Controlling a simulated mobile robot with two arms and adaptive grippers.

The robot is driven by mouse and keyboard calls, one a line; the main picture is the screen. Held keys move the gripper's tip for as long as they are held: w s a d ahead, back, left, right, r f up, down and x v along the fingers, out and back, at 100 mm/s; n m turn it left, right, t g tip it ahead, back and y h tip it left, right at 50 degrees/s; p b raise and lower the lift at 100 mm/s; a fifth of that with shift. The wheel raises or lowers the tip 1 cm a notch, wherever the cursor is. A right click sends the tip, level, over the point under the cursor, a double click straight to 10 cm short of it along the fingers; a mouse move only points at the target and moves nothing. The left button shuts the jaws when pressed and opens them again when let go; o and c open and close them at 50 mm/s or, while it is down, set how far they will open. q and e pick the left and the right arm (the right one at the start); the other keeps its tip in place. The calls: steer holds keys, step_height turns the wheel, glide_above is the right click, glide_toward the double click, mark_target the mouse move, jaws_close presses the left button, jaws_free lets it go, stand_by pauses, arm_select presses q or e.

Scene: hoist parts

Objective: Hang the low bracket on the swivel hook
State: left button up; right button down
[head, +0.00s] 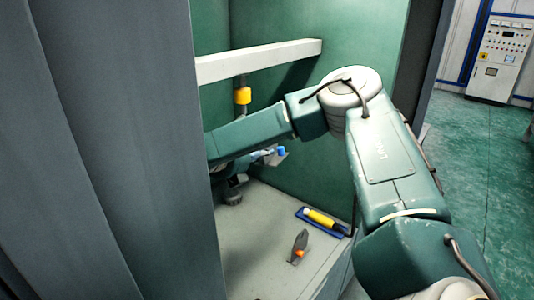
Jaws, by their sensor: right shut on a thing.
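My right arm comes in from the right, bends at the elbow and reaches left into the green bay. My right gripper (264,155) is small in view at the arm's far end, partly hidden by my own arm and the grey panel. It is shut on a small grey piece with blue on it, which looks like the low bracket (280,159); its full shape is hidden. The swivel hook (242,96), with a yellow block, hangs under the white beam. Its lower end is covered by my forearm. The bracket is below and right of the hook, apart from it. My left gripper is not in view.
A large grey panel (110,150) blocks the left side. The white beam (265,60) crosses the bay above my forearm. A yellow-handled tool (321,219) and a grey tool with orange (298,246) lie on the pale surface (250,225). A control cabinet (500,60) stands far right.

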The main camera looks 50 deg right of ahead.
steer(key=shift+w+r, duration=0.1)
steer(key=shift+w, duration=0.3)
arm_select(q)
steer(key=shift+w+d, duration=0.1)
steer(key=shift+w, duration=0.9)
arm_select(e)
steer(key=w+f, duration=0.2)
steer(key=w, duration=0.6)
steer(key=shift+w+a+f+m, duration=0.15)
steer(key=shift+a+m, duration=0.15)
steer(key=shift+a, duration=0.05)
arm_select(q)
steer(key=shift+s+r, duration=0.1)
arm_select(e)
steer(key=shift+w+f, duration=0.1)
steer(key=shift+f, duration=0.3)
stand_by(0.5)
